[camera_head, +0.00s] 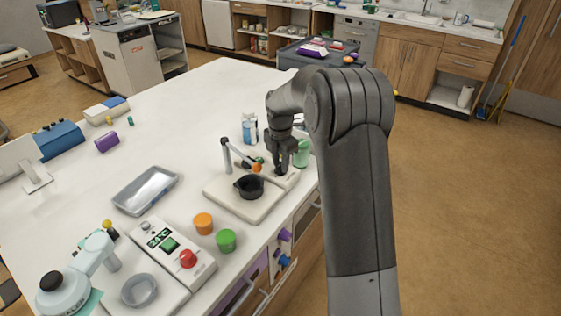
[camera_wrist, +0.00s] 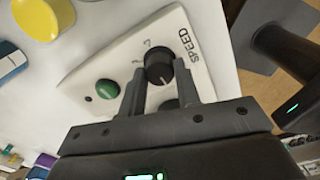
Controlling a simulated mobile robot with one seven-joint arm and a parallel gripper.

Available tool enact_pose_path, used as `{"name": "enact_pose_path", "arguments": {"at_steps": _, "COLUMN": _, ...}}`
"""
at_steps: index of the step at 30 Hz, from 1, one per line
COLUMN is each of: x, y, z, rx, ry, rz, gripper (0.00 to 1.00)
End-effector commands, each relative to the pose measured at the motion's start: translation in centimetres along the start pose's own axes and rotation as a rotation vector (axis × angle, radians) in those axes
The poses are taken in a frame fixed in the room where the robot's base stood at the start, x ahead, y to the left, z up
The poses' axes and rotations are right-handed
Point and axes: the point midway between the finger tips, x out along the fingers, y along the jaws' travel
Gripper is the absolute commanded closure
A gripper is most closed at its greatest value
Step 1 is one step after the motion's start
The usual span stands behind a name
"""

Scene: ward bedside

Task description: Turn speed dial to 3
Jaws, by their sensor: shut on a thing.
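The black speed dial (camera_wrist: 158,66) sits on a white panel (camera_wrist: 205,72) marked SPEED in the wrist view. A white pointer line shows on the dial's face; the small scale marks beside it are too small to read. My gripper (camera_wrist: 159,78) has one finger on each side of the dial and is shut on it. A green button (camera_wrist: 107,90) is on the same panel. The dial is hidden there.
A black bowl (camera_head: 248,186) and a grey upright arm (camera_head: 226,154) are on the device. A blue-and-white can (camera_head: 250,128) and a green cup (camera_head: 301,153) stand close to my gripper. Orange (camera_head: 203,223) and green (camera_head: 226,240) cups stand in front.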

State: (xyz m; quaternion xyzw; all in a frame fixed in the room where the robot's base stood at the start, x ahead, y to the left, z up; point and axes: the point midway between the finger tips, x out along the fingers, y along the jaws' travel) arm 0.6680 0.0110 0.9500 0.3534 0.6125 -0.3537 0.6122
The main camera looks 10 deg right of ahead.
Motion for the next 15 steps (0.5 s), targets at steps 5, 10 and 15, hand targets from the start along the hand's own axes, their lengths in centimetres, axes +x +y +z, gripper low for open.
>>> {"name": "enact_pose_path", "arguments": {"at_steps": 5, "x": -0.03, "y": 0.03, "z": 0.0, "rx": 0.0, "ry": 0.0, "rz": 0.001, "gripper": 0.91}}
{"name": "enact_pose_path", "arguments": {"at_steps": 10, "x": -0.04, "y": 0.04, "z": 0.0, "rx": 0.005, "ry": 0.0, "rz": 0.001, "gripper": 0.93}}
{"name": "enact_pose_path", "arguments": {"at_steps": 15, "x": -0.05, "y": 0.04, "z": 0.01, "rx": 0.042, "ry": 0.0, "rz": 0.002, "gripper": 0.93}}
